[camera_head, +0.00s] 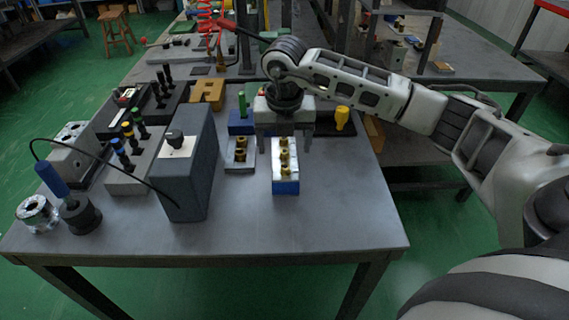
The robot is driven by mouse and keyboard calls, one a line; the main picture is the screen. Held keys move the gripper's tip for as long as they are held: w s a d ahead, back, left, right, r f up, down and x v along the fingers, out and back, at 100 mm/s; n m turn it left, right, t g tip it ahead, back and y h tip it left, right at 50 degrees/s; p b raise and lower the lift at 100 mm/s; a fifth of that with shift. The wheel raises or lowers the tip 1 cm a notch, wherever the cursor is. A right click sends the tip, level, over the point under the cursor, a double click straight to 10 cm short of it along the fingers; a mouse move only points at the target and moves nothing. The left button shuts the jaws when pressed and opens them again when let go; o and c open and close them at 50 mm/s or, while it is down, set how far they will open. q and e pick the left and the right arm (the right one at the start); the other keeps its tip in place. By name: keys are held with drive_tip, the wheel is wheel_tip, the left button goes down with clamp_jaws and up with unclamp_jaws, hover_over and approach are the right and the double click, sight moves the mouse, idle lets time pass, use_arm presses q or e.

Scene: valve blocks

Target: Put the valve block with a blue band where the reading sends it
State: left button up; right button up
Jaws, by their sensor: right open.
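The valve block with a blue band (286,187) stands near the middle of the table in the head view. It is pale, with several brass fittings on it and the blue band at its near lower end. My right gripper (283,147) is over the block's far end, fingers pointing down, one on each side and apart. It is open; whether a finger touches the block I cannot tell. A dark grey box (196,175) with a black knob on a white plate stands to the left. No reading is legible. My left gripper is not in view.
A grey plate with brass fittings (240,154) lies left of the block. A blue-handled probe (52,179) on a cable, a metal ring (37,214) and a rack with coloured caps (133,168) are farther left. A yellow piece (342,118) lies right. The front table area is clear.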

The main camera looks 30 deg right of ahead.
sight(284, 151)
wheel_tip(284, 151, down, 5)
drive_tip(key=shift+d+f+p, duration=0.1)
drive_tip(key=shift+p, duration=0.2)
drive_tip(key=c, duration=1.7)
drive_tip(key=shift+w, duration=0.15)
clamp_jaws()
